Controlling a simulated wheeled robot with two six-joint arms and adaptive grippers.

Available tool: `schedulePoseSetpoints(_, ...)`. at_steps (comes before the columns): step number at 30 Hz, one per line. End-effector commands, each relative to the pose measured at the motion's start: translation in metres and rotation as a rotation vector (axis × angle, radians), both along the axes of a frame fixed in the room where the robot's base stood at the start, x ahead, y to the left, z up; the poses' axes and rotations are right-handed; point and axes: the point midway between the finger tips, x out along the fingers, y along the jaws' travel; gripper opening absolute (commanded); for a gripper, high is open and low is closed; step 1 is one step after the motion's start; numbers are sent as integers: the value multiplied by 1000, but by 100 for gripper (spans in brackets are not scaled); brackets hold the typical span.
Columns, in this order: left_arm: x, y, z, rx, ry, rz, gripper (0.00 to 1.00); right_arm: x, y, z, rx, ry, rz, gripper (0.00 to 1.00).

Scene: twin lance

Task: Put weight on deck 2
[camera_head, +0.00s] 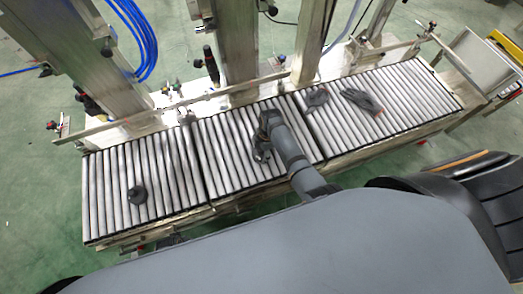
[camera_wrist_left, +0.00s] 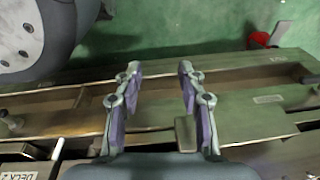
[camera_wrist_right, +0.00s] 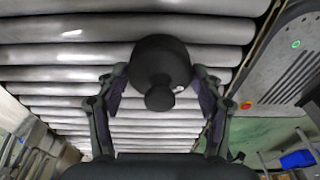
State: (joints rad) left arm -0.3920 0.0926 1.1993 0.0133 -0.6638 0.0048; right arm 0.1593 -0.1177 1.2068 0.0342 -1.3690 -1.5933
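A dark round weight with a knob (camera_wrist_right: 160,62) shows in the right wrist view, between my right gripper's fingertips and in front of the rollers. My right gripper (camera_wrist_right: 160,77) is open, with its fingers spread on either side of the weight; small gaps seem to remain. In the head view my right gripper (camera_head: 261,152) is low over the middle roller deck (camera_head: 222,150). Another dark weight (camera_head: 137,194) stands on the left roller deck (camera_head: 100,200). My left gripper (camera_wrist_left: 160,75) is open and empty above the conveyor's frame. A DECK 2 label (camera_wrist_left: 18,176) shows at the lower left there.
Metal columns (camera_head: 235,50) stand along the conveyor's back edge. Much of the left deck is clear. A red item (camera_wrist_left: 262,39) is near the floor.

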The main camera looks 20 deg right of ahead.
Motion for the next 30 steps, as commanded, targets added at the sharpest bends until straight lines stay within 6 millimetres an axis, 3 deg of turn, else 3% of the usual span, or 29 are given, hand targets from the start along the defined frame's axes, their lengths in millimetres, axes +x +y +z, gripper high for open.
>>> schedulePoseSetpoints(4, -1, 0, 0, 0, 1, 0, 40, 0, 0, 0, 0, 0, 0, 88)
schedulePoseSetpoints(15, 0, 0, 2, 0, -2, 0, 40, 0, 0, 5, 0, -1, 0, 88)
schedulePoseSetpoints(30, -63, 4, -11, 3, 24, 1, 40, 1, -16, 109, 0, -2, 0, 88)
